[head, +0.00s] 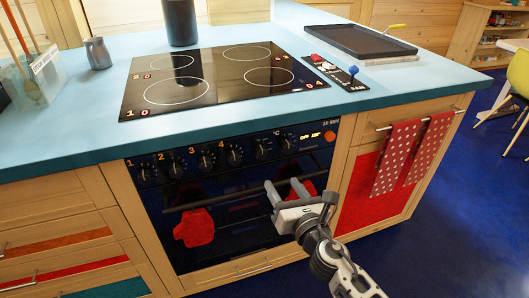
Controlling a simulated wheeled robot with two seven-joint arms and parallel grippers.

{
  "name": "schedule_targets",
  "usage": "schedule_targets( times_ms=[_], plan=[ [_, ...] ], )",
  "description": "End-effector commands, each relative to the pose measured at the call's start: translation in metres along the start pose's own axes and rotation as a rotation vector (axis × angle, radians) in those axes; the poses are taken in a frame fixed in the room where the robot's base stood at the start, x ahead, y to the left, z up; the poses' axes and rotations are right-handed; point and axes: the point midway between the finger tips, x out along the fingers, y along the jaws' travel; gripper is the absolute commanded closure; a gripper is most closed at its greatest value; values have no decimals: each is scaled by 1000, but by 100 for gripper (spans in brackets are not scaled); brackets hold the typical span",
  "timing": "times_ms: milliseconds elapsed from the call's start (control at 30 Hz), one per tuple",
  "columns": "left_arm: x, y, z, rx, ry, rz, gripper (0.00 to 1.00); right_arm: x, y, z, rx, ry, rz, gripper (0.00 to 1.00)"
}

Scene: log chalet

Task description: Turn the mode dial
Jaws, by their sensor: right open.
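The oven's black control panel (218,158) carries a row of several round dials under the hob. Four of them sit beside orange numbers 1 to 4. I cannot read which one is labelled as the mode dial. My left gripper is not in view.
A bar handle (228,199) crosses the oven door, with red mitts (194,228) hanging there. The black hob (215,77) lies on the blue worktop (60,135). Red dotted towels (397,158) hang at right. A fan switch strip (334,71) sits beside the hob.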

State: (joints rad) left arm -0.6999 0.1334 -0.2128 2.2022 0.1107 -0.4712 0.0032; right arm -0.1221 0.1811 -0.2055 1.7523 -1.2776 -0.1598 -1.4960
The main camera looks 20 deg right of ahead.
Motion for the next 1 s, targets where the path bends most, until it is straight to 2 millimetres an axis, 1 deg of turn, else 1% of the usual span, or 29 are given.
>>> schedule_targets(
  times_ms=[33,300,500,600,700,1000],
  plan=[
    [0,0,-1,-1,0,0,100,13,1,2,3,-3,0,47],
    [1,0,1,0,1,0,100,72,0,1,4,-3,-1,47],
    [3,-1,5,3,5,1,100,108,0,-1,6,-2,-1,47],
    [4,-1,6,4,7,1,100,119,0,-1,6,-2,0,47],
    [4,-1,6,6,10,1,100,126,0,0,6,-1,-1,47],
    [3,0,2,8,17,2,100,128,0,0,6,0,-1,47]
  ],
)
